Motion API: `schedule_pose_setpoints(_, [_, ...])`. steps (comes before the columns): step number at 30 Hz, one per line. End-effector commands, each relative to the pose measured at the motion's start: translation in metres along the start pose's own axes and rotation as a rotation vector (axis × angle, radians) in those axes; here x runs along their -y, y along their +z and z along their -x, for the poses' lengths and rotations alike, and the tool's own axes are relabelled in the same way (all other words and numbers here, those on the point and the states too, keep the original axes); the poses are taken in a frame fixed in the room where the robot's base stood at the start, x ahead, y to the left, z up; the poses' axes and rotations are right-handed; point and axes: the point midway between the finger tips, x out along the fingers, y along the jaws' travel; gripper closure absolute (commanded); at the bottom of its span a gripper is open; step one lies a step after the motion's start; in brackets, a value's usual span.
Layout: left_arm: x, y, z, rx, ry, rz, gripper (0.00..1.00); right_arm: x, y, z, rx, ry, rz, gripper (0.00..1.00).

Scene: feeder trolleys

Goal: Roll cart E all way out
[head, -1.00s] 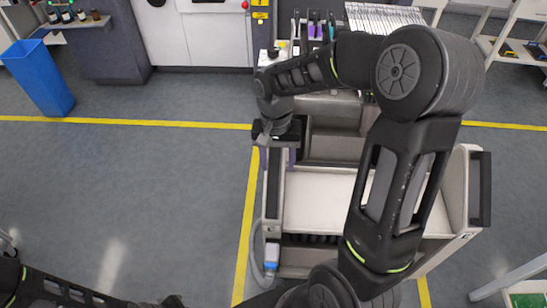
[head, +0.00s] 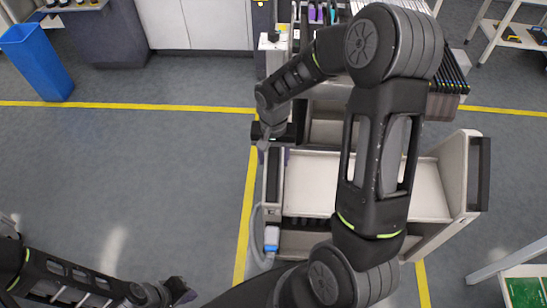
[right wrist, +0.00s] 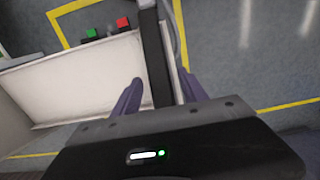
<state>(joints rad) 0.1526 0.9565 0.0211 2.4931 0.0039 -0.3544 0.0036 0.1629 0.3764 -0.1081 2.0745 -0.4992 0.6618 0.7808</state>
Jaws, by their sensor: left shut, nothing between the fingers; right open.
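The grey-white cart (head: 320,180) stands in the middle of the head view with a pale shelf. It has a dark bar (head: 274,178) on its left side and a dark handle (head: 479,173) on its right. I can read no letter on it. My right gripper (head: 270,143) is at the far end of the left bar. In the right wrist view its purple fingers (right wrist: 160,92) are open on either side of the dark bar (right wrist: 154,55); contact cannot be told. My left gripper (head: 183,291) is shut and empty over the floor at lower left, away from the cart.
A feeder bank (head: 452,75) is beyond the cart, partly hidden by my right arm. A blue bin (head: 38,62) stands far left. White racks (head: 505,30) stand at far right and lower right. Yellow floor lines (head: 130,105) flank the cart. The left floor is clear.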

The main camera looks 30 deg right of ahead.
Motion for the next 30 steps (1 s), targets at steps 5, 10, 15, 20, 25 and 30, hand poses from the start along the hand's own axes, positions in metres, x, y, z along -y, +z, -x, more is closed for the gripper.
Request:
schedule_pose_setpoints(5, [-0.0003,0.0003,0.0012,0.001,-0.001,0.000,1.00,0.0001,0.0003,-0.0116,0.000,-0.001,-0.001,0.49])
schedule_pose_setpoints(10, [-0.0002,0.0003,0.0010,0.001,-0.001,0.000,1.00,0.0003,0.0001,-0.0121,-0.001,-0.001,-0.001,0.49])
schedule_pose_setpoints(15, [-0.0002,0.0004,0.0010,0.001,-0.001,0.000,1.00,0.0003,0.0001,-0.0119,-0.001,-0.001,0.000,0.57])
schedule_pose_setpoints(20, [-0.0003,0.0003,0.0010,0.001,0.000,0.000,1.00,0.0003,0.0001,-0.0118,-0.001,-0.001,0.000,0.70])
schedule_pose_setpoints(25, [-0.0003,0.0003,0.0010,0.001,0.000,0.000,1.00,0.0003,0.0001,-0.0117,-0.001,-0.001,0.000,0.84])
schedule_pose_setpoints(30, [-0.0003,0.0003,0.0010,0.001,0.000,0.000,1.00,0.0004,0.0001,-0.0116,-0.001,-0.001,0.000,0.98])
